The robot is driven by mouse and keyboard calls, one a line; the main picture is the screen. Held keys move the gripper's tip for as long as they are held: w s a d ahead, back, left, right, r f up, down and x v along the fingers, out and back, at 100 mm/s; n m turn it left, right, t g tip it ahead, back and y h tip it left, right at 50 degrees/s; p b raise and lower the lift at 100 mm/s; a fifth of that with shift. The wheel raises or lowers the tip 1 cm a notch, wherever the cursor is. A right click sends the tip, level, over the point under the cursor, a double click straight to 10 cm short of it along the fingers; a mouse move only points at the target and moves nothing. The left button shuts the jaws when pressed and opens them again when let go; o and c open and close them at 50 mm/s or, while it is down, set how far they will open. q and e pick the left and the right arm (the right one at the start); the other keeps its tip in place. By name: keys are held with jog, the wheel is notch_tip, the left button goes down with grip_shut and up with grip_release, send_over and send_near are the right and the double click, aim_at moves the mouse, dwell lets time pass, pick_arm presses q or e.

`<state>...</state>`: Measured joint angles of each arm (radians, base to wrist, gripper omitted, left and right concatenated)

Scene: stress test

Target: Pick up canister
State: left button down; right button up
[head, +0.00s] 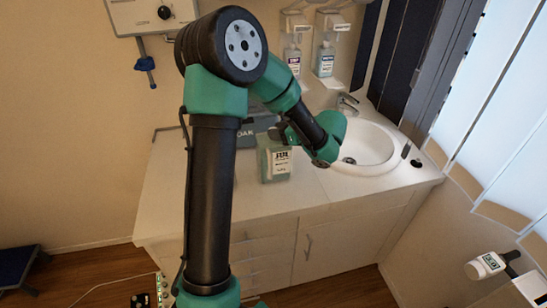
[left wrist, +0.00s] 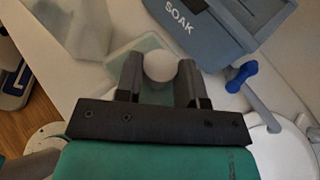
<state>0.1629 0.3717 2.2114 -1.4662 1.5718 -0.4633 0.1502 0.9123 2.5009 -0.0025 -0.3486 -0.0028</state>
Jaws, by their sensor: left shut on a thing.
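The canister (head: 267,166), a pale green translucent bottle with a white label, is at the counter's front in the head view. I cannot tell whether its base touches the counter. In the left wrist view I look down on its round white cap (left wrist: 160,66) and pale shoulder (left wrist: 121,48). My left gripper (left wrist: 160,88) has its two dark fingers on either side of the cap and is shut on it. My right gripper is not in view.
A grey box marked SOAK (left wrist: 215,25) stands close behind the canister. The sink (head: 370,142) with its tap (head: 347,103) is to the right. Two dispenser bottles (head: 326,60) hang on the wall. The counter (head: 190,205) is clear at left.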

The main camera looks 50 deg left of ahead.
pick_arm(q)
jog(key=shift+r, duration=0.2)
dwell(0.4)
jog(key=shift+r, duration=1.55)
jog(key=shift+s+d+r, duration=0.1)
jog(key=shift+r, duration=0.05)
jog(key=s+d+r, duration=0.1)
jog(key=s+d, duration=0.9)
jog(key=d, duration=0.1)
jog(key=shift+s+d+r, duration=0.2)
jog(key=shift+s+d, duration=0.1)
jog(key=shift+s, duration=0.05)
